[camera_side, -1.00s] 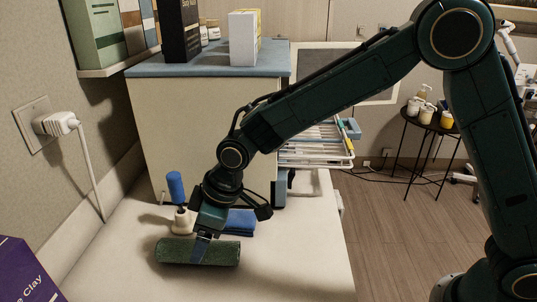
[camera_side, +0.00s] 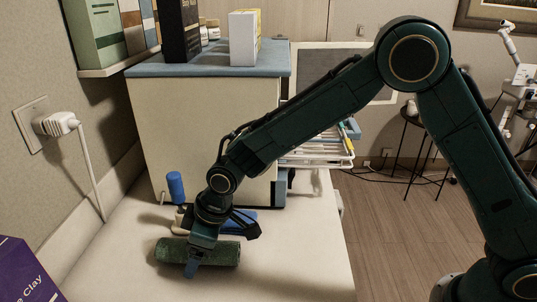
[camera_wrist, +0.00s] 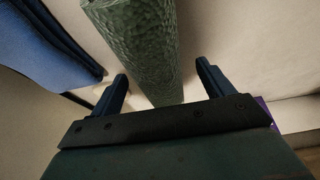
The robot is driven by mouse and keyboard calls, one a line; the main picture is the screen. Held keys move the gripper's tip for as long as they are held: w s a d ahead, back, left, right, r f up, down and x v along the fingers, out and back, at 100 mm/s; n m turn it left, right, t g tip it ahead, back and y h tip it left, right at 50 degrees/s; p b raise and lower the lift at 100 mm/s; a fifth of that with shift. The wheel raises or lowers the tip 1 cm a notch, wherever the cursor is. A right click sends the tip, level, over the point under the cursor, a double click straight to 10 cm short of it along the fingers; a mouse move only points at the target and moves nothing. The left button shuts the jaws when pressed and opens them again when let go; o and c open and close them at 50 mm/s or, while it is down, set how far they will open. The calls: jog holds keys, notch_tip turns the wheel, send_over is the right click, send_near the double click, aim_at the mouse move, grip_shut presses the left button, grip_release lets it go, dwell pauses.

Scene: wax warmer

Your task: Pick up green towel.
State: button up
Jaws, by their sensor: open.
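The green towel (camera_side: 218,252) is a rolled, textured cylinder lying on the white counter (camera_side: 300,265) in the side view. My gripper (camera_side: 193,271) is down at the towel, its visible finger passing in front of the roll. In the wrist view the towel (camera_wrist: 147,50) runs down between the two spread fingers of my gripper (camera_wrist: 163,85), with gaps to both sides. The gripper is open. The far finger is hidden in the side view.
A folded blue towel (camera_side: 243,221) lies just behind; it also shows in the wrist view (camera_wrist: 40,50). A blue-handled item (camera_side: 175,187) stands behind left. A cabinet (camera_side: 205,125) stands at the back. A purple box (camera_side: 25,270) is front left. The counter's right side is clear.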

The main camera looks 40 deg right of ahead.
jog(key=c, duration=1.1)
jog(key=shift+r, duration=0.15)
notch_tip(320, 180, up, 20)
jog(key=shift+f, duration=0.1)
dwell(0.5)
